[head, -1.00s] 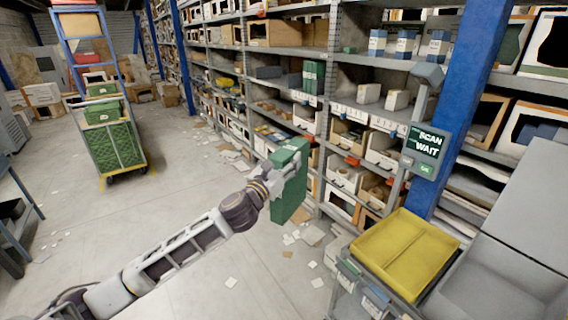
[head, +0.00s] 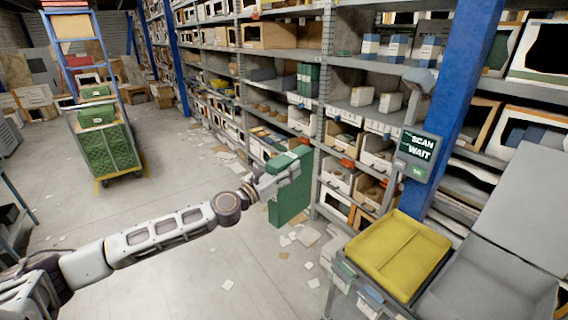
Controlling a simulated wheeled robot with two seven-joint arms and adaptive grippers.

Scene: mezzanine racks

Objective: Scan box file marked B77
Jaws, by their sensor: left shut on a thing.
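A green box file (head: 291,190) is held upright in front of the racks, in the middle of the head view. My left gripper (head: 284,172) is shut on its upper part, and the file hangs clear of the floor. No marking on the file can be read from here. A scanner (head: 421,78) is mounted by the blue post at the right. Its screen (head: 418,152) below reads "SCAN WAIT". My right gripper is not in view.
A yellow tray (head: 398,251) sits on a grey cart (head: 344,271) at the lower right. Two dark green files (head: 308,77) stand on a rack shelf. A ladder trolley (head: 108,147) with green crates stands at the left. The aisle floor (head: 190,265) is open, with scattered papers.

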